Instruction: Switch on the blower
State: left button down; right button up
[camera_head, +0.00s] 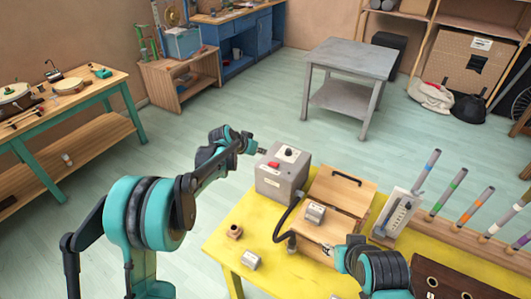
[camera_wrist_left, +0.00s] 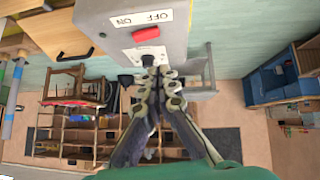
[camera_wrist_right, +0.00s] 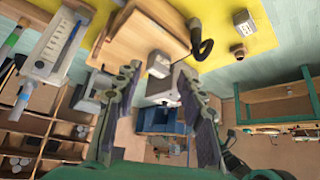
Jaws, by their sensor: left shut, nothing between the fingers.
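The blower (camera_head: 283,180) is a grey box at the far left corner of the yellow table, with a red rocker switch (camera_head: 273,164) and a black knob on a white plate (camera_head: 291,156). In the left wrist view the switch (camera_wrist_left: 147,34) sits beside an OFF/ON label (camera_wrist_left: 142,18). My left gripper (camera_head: 262,151) is shut and empty close to the blower. In its wrist view the fingertips (camera_wrist_left: 150,66) overlap the knob, just below the switch; contact is unclear. My right gripper (camera_wrist_right: 152,72) is open and empty over the table, its fingers apart.
A black hose (camera_head: 281,222) curves from the blower beside a wooden board (camera_head: 345,190). A white gauge stand (camera_head: 398,214) and several colour-banded tubes (camera_head: 457,183) stand to the right.

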pick_arm(q)
jog(key=v, duration=0.5)
jog(key=shift+s+r+p, duration=0.25)
jog(key=shift+r+p, duration=0.05)
jog(key=shift+p, duration=0.1)
jog(key=shift+a, duration=0.1)
